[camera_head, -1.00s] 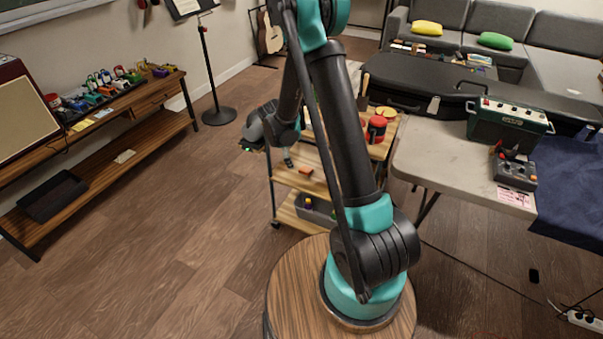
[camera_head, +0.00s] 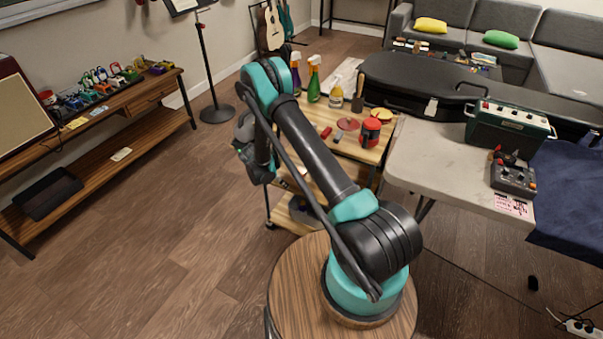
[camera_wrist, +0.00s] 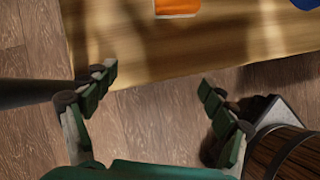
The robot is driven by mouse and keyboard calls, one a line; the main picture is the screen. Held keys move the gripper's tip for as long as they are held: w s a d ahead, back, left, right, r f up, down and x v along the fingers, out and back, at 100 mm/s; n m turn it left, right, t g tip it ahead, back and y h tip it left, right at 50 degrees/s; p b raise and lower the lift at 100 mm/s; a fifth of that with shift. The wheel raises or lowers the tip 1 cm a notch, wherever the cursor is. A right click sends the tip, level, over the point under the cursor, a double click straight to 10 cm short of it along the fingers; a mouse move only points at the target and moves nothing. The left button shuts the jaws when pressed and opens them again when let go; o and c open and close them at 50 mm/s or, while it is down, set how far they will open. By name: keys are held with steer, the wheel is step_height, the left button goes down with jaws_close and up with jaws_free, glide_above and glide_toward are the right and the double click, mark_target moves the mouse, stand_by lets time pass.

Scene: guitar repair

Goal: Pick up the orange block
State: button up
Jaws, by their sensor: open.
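The orange block (camera_wrist: 178,7) shows at the top edge of the wrist view, partly cut off. It lies on a wooden shelf board (camera_wrist: 190,50) of the cart. My gripper (camera_wrist: 157,80) is open and empty, with its two dark green fingers spread wide. The fingertips are over the near edge of the board, and the block lies beyond them, apart from them. In the head view my arm covers much of the cart's middle shelf, and I cannot make out the block or the fingers there.
The cart's top (camera_head: 352,150) carries spray bottles (camera_head: 314,80), a red-and-black container (camera_head: 370,132) and small tools above that shelf. A blue object (camera_wrist: 306,4) sits at the wrist view's top right corner. A white table (camera_head: 440,165) stands right of the cart; the floor at left is clear.

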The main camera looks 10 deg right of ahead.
steer(key=w+d, duration=0.2)
steer(key=d, duration=0.1)
steer(key=w+d, duration=0.2)
steer(key=d, duration=0.1)
steer(key=w+d, duration=0.1)
steer(key=d, duration=0.2)
steer(key=shift+w+d+f, duration=0.1)
steer(key=shift+w+d, duration=0.25)
steer(key=shift+w, duration=0.05)
steer(key=shift+w+f, duration=0.1)
steer(key=shift+f, duration=0.3)
steer(key=shift+c, duration=0.5)
steer(key=c, duration=1.1)
steer(key=shift+r, duration=0.1)
